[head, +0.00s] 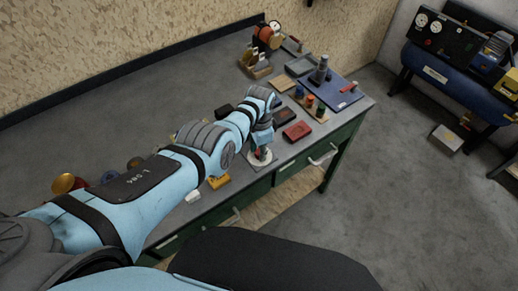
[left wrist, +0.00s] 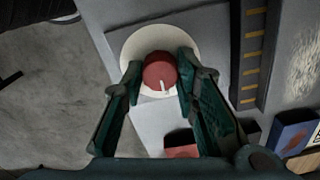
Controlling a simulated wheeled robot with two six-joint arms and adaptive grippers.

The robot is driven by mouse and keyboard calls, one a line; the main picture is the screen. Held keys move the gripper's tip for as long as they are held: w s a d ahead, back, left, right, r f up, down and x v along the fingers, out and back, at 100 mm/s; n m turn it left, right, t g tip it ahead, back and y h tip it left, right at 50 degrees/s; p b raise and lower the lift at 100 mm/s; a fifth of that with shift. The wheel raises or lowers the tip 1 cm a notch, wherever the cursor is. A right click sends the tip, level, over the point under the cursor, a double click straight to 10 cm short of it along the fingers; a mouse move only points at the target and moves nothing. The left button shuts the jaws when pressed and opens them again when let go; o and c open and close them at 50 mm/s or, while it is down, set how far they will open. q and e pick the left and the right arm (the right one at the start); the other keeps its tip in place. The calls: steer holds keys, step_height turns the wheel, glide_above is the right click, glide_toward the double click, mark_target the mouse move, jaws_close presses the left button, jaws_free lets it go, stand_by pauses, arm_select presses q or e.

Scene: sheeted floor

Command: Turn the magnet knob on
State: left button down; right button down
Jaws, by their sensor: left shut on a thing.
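The magnet knob (left wrist: 160,72) is a red round knob with a white pointer line, on a round pale base (left wrist: 138,40). In the left wrist view the pointer line is toward the bottom of the knob, slightly right. My left gripper (left wrist: 160,75) has its two green fingers on either side of the knob and is shut on it. In the head view my left gripper (head: 262,142) points down over the round base (head: 260,159) near the bench's front edge, and mostly hides the knob. My right gripper is not in view.
The grey bench top (head: 60,140) has a green front with drawers. A dark red block (head: 297,131) lies right of my gripper, a yellow block (head: 219,181) to its left. A blue board (head: 333,88) and several small items stand farther back.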

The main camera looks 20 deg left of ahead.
arm_select(q)
steer(key=shift+d+f, duration=0.1)
steer(key=c, duration=1.6)
jaws_free()
steer(key=shift+c, duration=0.2)
steer(key=o, duration=0.3)
steer(key=shift+o, duration=0.5)
steer(key=shift+w+d, duration=0.1)
steer(key=shift+w, duration=0.05)
steer(key=shift+r, duration=0.25)
step_height(320, 180, up, 12)
steer(key=shift+f, duration=0.25)
